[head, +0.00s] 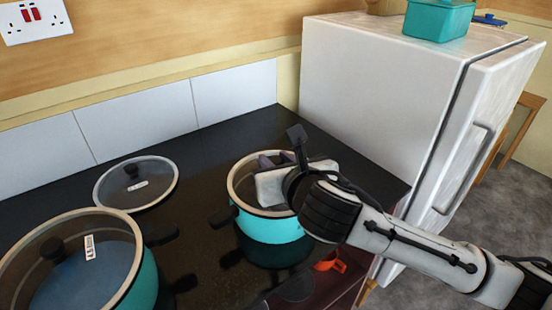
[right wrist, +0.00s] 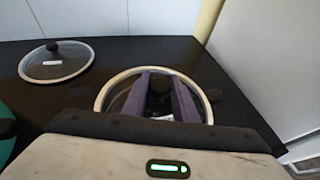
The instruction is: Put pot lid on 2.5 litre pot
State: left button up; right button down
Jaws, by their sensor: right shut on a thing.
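A teal pot (head: 270,228) with a cream rim stands on the black hob, below my right gripper. My right gripper (head: 275,163) reaches over this pot from the right, its purple fingers pointing down. In the right wrist view, the fingers (right wrist: 158,97) are shut on the dark knob of a glass pot lid (right wrist: 122,97). The lid lies at the pot's rim; whether it is fully seated is hard to tell, as the gripper hides part of it. My left gripper is not in view.
A second glass lid (head: 155,168) lies on the hob at the back left. A larger teal pot (head: 146,285) with a glass lid on it stands at the front left. A white fridge (head: 375,90) stands at the right, with a teal container (head: 438,22) on top.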

jog(key=shift+r, duration=0.1)
jog(key=c, duration=1.4)
grip_release()
jog(key=shift+o, duration=0.2)
jog(key=shift+s, duration=0.1)
